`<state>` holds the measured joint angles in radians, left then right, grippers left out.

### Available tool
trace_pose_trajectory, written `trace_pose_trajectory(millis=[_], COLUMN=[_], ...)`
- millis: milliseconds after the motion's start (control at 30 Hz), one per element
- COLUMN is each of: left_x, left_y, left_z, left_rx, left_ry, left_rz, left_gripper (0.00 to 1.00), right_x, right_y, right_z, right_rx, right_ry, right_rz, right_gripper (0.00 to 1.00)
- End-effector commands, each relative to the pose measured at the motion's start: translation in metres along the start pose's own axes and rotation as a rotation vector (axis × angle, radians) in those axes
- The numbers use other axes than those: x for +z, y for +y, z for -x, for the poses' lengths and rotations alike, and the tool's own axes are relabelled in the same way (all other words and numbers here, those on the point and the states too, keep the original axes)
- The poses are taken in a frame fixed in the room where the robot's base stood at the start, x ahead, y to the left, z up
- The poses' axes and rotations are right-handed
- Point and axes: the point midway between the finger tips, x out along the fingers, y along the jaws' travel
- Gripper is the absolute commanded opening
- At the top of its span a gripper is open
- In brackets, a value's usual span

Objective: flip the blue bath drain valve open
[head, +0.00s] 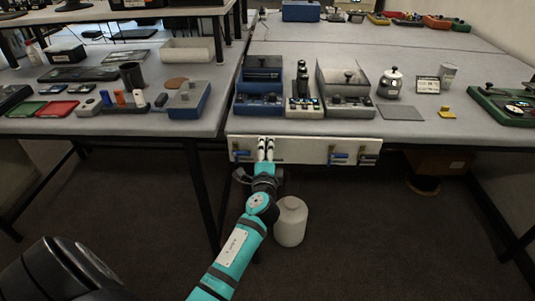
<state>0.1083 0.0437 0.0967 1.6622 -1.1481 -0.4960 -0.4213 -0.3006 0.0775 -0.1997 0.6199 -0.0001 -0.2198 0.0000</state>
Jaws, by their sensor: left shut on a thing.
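A pale valve panel (310,148) is fixed along the front edge of the right table. My left gripper (266,144) is at the panel's left part, just right of the left-end valve. Its fingers are shut on a valve handle that they mostly hide; a small dark stub shows beside them. I cannot read any label naming the bath drain valve. My right gripper is not in view.
Blue and grey devices (263,87), a kettle-like pot (391,83) and a green board (505,107) stand on the table above the panel. A white jug (291,221) stands on the floor right of my arm. Table legs stand at left and right.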

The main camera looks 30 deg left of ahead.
Motion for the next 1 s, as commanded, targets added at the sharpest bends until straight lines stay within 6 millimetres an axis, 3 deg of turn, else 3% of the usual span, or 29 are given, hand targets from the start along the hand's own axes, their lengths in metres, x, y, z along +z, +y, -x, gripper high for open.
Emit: trace_pose_trajectory(millis=[67,100,267,667,1000], left_x=[0.000,0.000,0.000,0.000,0.000], left_y=[0.001,0.001,0.001,0.001,0.002], left_z=[0.000,0.000,0.000,0.009,0.076], left_rx=[0.003,0.003,0.002,0.003,0.006], left_ry=[-0.001,-0.001,-0.001,0.000,0.000], left_rz=[0.004,0.004,0.002,0.000,0.002], left_gripper=[0.23,0.58,0.79,0.80,0.80], right_x=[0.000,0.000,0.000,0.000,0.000], right_y=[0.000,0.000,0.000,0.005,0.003], right_z=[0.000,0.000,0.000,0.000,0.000], right_rx=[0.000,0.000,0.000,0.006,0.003], right_ry=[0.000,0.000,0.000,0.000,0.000], right_rz=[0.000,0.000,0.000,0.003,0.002], right_gripper=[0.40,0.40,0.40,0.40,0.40])
